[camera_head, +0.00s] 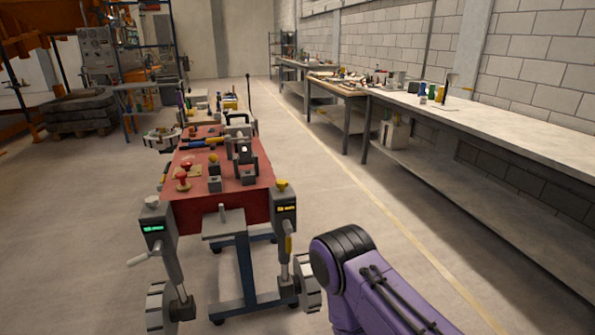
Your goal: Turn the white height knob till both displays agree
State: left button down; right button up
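A red-topped bench (225,205) stands ahead of me on a blue frame. At its near left corner is a grey unit with a lit green display (153,228) and a pale, whitish knob (151,202) on top. At its near right corner is a similar grey unit with a lit yellow display (286,208) and a yellow knob (282,184) on top. The digits on both displays are too small to read. A purple link of my arm enters from the lower right, beside the right unit. Neither gripper is in view, and no hand shows at either knob.
A crank handle (143,258) sticks out left below the green display. Grey wheels (158,307) stand low at the left and right (308,285). Red-knobbed parts (183,178) and tools lie on the bench. A long workbench (490,125) lines the right wall; the floor between is clear.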

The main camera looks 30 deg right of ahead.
aim_at(151, 202)
jog(key=u, duration=0.25)
jog(key=k, duration=0.3)
jog(key=z, duration=1.6)
jog(key=i, duration=1.8)
jog(key=u, duration=1.15)
jog(key=i, duration=0.3)
jog(key=z, duration=0.45)
jog(key=k, duration=1.4)
jog(key=u, duration=1.15)
jog(key=i, duration=0.75)
